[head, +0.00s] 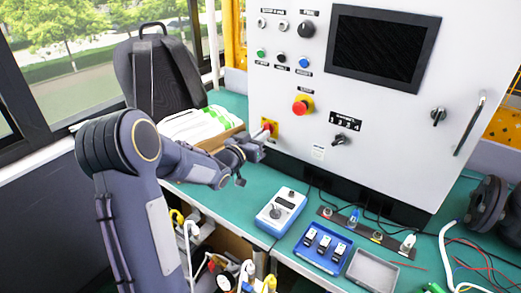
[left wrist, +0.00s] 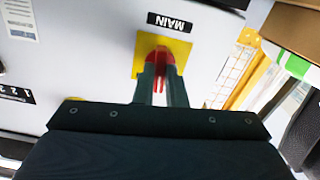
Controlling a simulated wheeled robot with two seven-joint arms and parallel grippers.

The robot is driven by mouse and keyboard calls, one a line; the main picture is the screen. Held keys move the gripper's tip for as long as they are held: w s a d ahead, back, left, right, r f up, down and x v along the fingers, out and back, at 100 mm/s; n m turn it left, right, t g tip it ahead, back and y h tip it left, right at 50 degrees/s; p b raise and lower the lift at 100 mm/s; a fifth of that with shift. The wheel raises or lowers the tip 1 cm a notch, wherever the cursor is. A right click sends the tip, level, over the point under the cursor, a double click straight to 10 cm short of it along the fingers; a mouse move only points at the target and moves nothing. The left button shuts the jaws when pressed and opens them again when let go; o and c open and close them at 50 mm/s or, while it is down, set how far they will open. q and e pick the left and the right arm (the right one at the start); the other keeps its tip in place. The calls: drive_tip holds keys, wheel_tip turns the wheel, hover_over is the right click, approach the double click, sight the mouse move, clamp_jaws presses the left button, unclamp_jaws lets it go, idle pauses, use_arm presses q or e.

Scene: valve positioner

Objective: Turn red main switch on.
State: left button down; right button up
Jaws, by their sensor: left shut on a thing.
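The red main switch (head: 268,126) sits on a yellow plate (head: 271,134) at the lower left of the white cabinet front. My left gripper (head: 262,133) reaches it from the left, level with the switch. In the left wrist view the red switch (left wrist: 160,60) shows between the two dark fingers of my left gripper (left wrist: 160,80), which are shut on it. The yellow plate (left wrist: 180,52) has a "MAIN" label (left wrist: 169,22) beside it, upside down in this view. The fingers hide part of the switch handle. My right gripper is not in view.
The white cabinet (head: 370,110) carries a red emergency button (head: 301,106), small buttons, a selector knob (head: 340,140) and a dark screen (head: 383,45). A blue-white device (head: 281,212), a blue tray (head: 323,247) and cables lie on the green table (head: 236,205). A backpack (head: 160,75) stands behind my left arm.

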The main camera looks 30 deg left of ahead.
use_arm(q)
drive_tip(key=shift+m+b, duration=5.3)
drive_tip(key=shift+b, duration=0.45)
drive_tip(key=c, duration=1.5)
unclamp_jaws()
drive_tip(key=shift+s+a, duration=0.1)
drive_tip(key=s, duration=0.7)
drive_tip(key=shift+s+a, duration=0.25)
drive_tip(key=shift+s, duration=0.05)
